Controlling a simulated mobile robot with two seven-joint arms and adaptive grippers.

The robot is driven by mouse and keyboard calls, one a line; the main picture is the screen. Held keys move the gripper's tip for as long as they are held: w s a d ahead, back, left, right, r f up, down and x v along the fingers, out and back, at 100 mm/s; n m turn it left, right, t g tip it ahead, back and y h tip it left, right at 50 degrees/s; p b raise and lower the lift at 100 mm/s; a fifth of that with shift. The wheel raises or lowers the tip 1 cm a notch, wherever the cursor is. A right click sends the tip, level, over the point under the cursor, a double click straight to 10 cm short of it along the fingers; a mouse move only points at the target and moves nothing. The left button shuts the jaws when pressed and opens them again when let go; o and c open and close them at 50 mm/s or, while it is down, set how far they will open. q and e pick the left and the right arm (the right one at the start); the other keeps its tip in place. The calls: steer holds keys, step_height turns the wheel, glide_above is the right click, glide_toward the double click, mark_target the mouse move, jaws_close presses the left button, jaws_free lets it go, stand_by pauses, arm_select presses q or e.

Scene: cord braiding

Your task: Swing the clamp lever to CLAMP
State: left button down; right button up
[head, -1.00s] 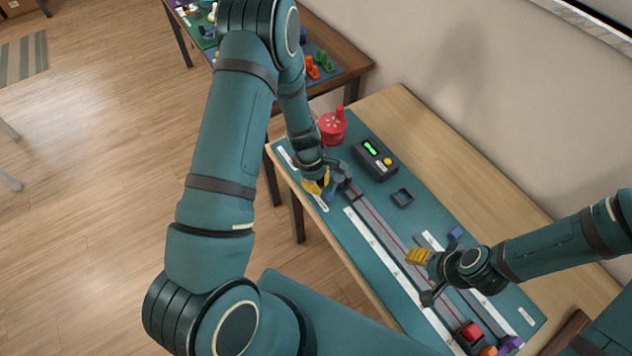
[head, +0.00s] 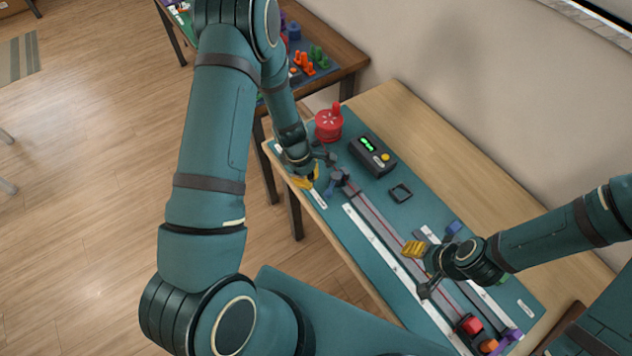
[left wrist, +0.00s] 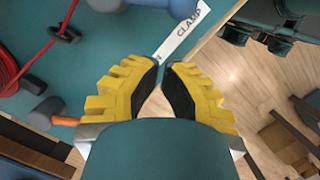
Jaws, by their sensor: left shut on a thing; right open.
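The clamp lever (head: 338,181) is a dark blue-grey piece at the far end of the long rail. Its blue end (left wrist: 182,8) is at the top of the left wrist view, beside a white strip lettered CLAMP (left wrist: 185,32). My left gripper (head: 303,183) is left of the lever, apart from it, above the mat's edge. In the left wrist view its yellow fingers (left wrist: 163,70) are nearly together, and I see nothing between the pads. My right gripper (head: 412,249) is open above the near part of the rail.
A red reel (head: 329,122) and a dark box with a green display (head: 373,155) stand behind the rail. Red cord (left wrist: 50,40) runs from the reel. A red block (head: 471,325) is at the rail's near end.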

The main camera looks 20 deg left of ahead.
arm_select(q)
steer(key=p+v, duration=0.1)
steer(key=v, duration=0.9)
steer(key=shift+a, duration=0.2)
